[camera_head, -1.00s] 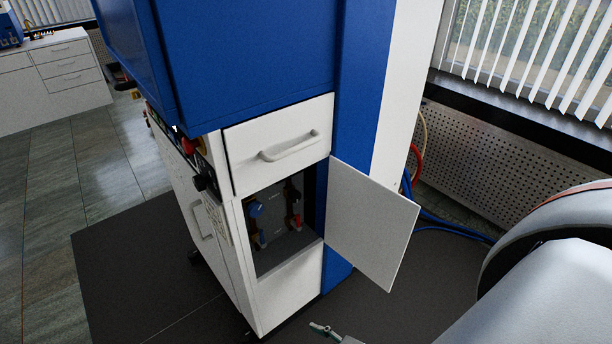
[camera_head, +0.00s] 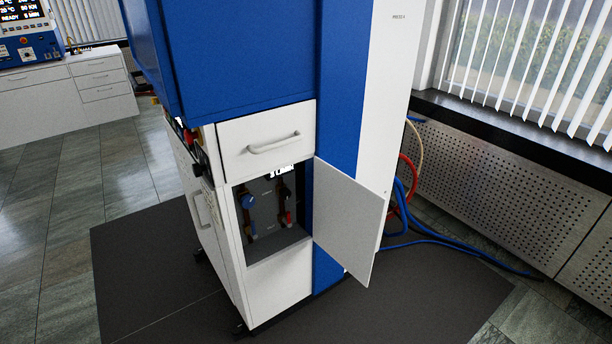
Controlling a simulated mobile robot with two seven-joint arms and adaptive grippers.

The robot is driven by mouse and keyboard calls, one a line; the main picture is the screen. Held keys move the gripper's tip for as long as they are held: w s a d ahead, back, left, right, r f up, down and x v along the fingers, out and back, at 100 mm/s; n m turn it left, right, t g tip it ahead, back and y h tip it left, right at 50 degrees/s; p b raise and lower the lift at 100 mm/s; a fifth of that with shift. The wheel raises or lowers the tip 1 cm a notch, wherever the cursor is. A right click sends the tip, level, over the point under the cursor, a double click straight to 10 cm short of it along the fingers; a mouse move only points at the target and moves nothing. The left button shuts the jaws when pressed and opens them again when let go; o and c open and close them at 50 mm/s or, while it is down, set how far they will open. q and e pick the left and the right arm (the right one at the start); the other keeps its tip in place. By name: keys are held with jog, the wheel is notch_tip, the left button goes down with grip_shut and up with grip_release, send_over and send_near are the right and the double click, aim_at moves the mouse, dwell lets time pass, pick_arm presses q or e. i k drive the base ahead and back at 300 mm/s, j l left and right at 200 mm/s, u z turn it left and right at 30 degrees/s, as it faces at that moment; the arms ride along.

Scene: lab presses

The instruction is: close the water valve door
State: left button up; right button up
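The water valve door (camera_head: 348,220) is a flat white panel on the side of the blue and white press. It stands wide open, swung out to the right from the right edge of its opening. The valve compartment (camera_head: 272,238) is exposed to the left of the door. Inside it I see a blue-handled valve (camera_head: 248,202) on the left and a red-handled valve (camera_head: 287,217) on the right. Neither of my grippers shows in the head view.
A white drawer (camera_head: 267,141) with a bar handle is shut above the compartment. Blue and red hoses (camera_head: 404,195) run behind the door to the floor on the right. A perforated radiator cover (camera_head: 500,185) lines the window wall. The dark mat (camera_head: 420,300) before the door is clear.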

aim_at(348, 215)
jog(key=l+u, duration=0.15)
jog(key=u, duration=0.45)
jog(key=l+u, duration=0.3)
jog(key=l, duration=0.2)
jog(key=l+u, duration=0.3)
jog(key=l, duration=0.15)
jog(key=k+l+u, duration=0.1)
jog(key=l, duration=0.2)
jog(key=k+l, duration=0.1)
jog(key=l, duration=0.25)
jog(key=k+l+u, duration=0.15)
jog(key=l, duration=0.15)
jog(key=k+l, duration=0.1)
jog(key=l, duration=0.35)
jog(key=k+l, duration=0.15)
jog(key=l, duration=0.3)
jog(key=k+l, duration=0.1)
jog(key=l, duration=0.3)
jog(key=k+l, duration=0.1)
jog(key=l, duration=0.35)
jog(key=u, duration=0.05)
